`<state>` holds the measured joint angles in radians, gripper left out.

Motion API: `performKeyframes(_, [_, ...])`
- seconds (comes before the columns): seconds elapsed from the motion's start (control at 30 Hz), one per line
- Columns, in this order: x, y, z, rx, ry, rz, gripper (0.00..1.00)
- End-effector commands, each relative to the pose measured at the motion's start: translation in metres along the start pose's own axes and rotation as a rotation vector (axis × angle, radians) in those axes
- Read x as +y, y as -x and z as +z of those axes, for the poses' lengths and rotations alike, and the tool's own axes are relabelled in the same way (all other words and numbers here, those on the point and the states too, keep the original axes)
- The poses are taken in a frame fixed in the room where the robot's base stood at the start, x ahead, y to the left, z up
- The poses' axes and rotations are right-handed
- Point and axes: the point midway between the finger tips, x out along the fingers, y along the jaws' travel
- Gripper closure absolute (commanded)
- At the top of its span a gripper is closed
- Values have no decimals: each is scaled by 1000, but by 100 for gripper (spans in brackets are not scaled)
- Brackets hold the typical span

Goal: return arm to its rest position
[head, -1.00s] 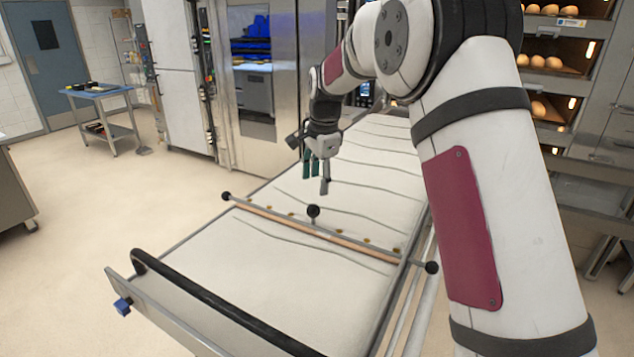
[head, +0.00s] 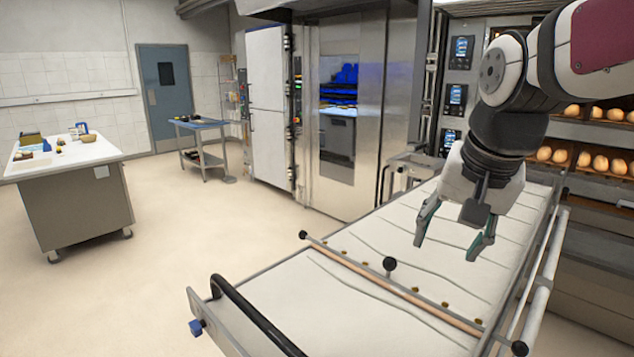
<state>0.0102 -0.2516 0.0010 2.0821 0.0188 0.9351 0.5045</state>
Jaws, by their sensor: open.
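My gripper (head: 449,247) shows in the head view at the right, pointing down above the white cloth surface of the long loader (head: 430,310). Its two green-sided fingers are spread apart and nothing is between them. The arm comes in from the upper right corner. A wooden bar (head: 385,290) with dark end knobs lies across the loader, in front of the gripper and apart from it.
Deck ovens with bread rolls (head: 597,163) stand behind the arm at right. A steel cabinet (head: 365,125) stands behind the loader. A white-topped worktable (head: 75,190) and a small blue-topped cart (head: 203,140) stand left. The floor between is clear.

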Motion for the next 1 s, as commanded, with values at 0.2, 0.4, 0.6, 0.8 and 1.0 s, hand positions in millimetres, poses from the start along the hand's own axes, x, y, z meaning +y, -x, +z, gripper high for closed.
performKeyframes(0.2, [39,24,69,59,257,-18,48])
performKeyframes(0.4, [66,24,115,101,444,-20,48])
performKeyframes(0.6, [77,21,133,116,521,-19,48])
performKeyframes(0.8, [77,21,134,116,527,-19,48])
performKeyframes(1.0, [77,21,134,116,525,-19,48])
